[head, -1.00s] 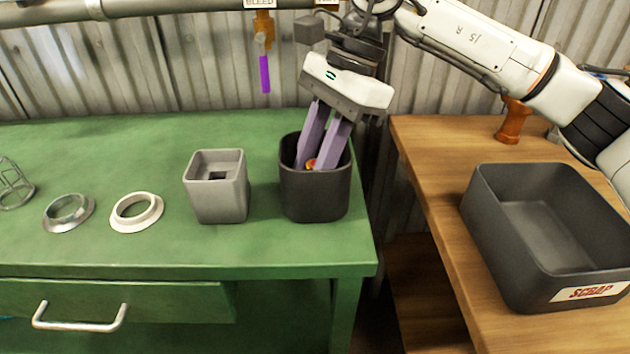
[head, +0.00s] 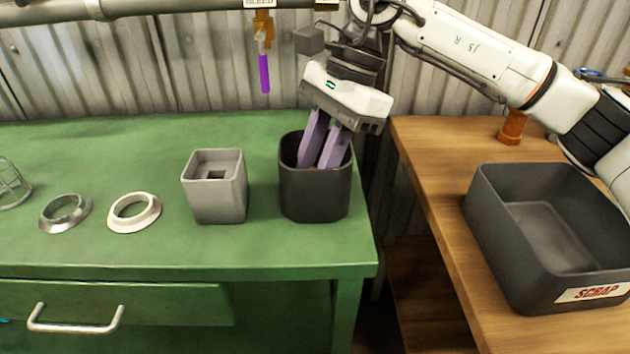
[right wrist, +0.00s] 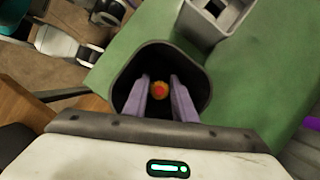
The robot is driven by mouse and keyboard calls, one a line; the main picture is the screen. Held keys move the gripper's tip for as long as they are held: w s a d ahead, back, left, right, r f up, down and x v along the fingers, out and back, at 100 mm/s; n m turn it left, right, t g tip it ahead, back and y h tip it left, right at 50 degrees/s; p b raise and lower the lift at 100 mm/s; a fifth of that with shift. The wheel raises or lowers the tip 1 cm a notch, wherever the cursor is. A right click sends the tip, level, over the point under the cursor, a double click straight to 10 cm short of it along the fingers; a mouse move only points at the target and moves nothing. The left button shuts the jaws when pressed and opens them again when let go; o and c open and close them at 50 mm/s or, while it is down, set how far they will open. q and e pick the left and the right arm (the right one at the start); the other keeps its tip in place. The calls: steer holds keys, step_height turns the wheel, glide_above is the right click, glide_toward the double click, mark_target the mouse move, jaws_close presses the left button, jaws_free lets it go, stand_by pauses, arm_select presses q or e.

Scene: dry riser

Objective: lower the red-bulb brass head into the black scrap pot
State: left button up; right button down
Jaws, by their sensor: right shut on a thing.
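The black pot (head: 314,196) stands on the green bench near its right end, and it also shows in the right wrist view (right wrist: 203,88). My right gripper (head: 320,162) points down with its purple fingers inside the pot. It is shut on the brass head with the red bulb (right wrist: 159,91), which shows between the fingertips, inside the pot's mouth. In the head view the pot's wall and the fingers hide nearly all of the head. I cannot tell whether it touches the pot's floor. My left gripper is not in view.
A grey square pot (head: 215,190) stands left of the black pot. A white ring (head: 134,213), a metal ring (head: 65,214) and a wire cage (head: 10,184) lie further left. A dark bin marked SCRAP (head: 548,235) stands on the wooden bench. A purple-handled valve (head: 264,72) hangs behind.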

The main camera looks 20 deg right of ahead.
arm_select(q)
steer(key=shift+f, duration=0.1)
arm_select(e)
steer(key=c, duration=1.4)
jaws_free()
steer(key=shift+d+r, duration=0.1)
steer(key=shift+r, duration=0.35)
arm_select(q)
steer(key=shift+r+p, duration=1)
steer(key=shift+p, duration=0.1)
arm_select(e)
steer(key=shift+v, duration=4.7)
